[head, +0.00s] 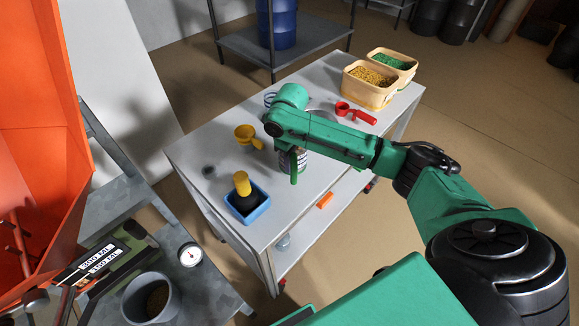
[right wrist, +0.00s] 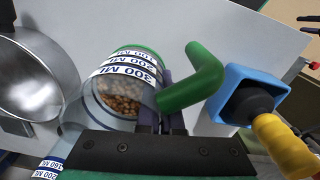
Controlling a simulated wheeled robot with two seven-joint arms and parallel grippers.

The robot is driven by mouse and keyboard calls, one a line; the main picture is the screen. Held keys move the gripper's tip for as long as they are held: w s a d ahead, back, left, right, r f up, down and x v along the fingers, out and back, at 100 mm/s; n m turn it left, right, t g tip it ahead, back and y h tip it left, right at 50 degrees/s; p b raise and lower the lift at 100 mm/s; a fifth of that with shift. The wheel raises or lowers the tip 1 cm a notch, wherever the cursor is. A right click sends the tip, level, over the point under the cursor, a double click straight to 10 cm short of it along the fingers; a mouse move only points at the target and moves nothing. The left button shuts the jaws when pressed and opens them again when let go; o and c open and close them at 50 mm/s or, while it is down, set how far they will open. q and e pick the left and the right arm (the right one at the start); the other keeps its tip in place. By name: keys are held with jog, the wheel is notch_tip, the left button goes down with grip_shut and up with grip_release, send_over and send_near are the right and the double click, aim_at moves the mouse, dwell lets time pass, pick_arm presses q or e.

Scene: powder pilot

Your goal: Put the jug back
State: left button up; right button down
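The clear jug (head: 293,159) with a green handle is on or just above the grey table, in the middle of the head view. In the right wrist view the jug (right wrist: 110,95) shows white 100, 200 and 300 ML bands and brown granules inside. Its green handle (right wrist: 200,75) runs down to the dark fingers of my right gripper (right wrist: 165,122), which appear shut on it. In the head view my green right arm passes over the jug and hides its top. Whether the jug's base touches the table is hard to tell. My left gripper is not in view.
A blue tray (head: 260,208) holds a black tool with a yellow handle (head: 242,183). A yellow scoop (head: 245,132), red scoop (head: 345,109) and two granule bins (head: 372,92) stand on the table. A metal bowl (right wrist: 30,85) is beside the jug. A grey cup (head: 140,305) stands lower left.

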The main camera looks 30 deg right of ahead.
notch_tip(320, 180, down, 2)
jog(key=shift+w+d+f, duration=0.1)
jog(key=shift+w, duration=0.05)
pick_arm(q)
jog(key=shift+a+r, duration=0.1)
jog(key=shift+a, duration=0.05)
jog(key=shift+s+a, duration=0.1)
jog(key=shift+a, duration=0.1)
pick_arm(e)
jog(key=c, duration=1.1)
grip_release()
jog(key=shift+f, duration=0.1)
notch_tip(320, 180, up, 12)
jog(key=shift+r+b, duration=0.15)
jog(key=shift+b, duration=0.35)
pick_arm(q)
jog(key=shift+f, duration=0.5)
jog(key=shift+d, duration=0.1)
pick_arm(e)
jog(key=shift+s, duration=0.2)
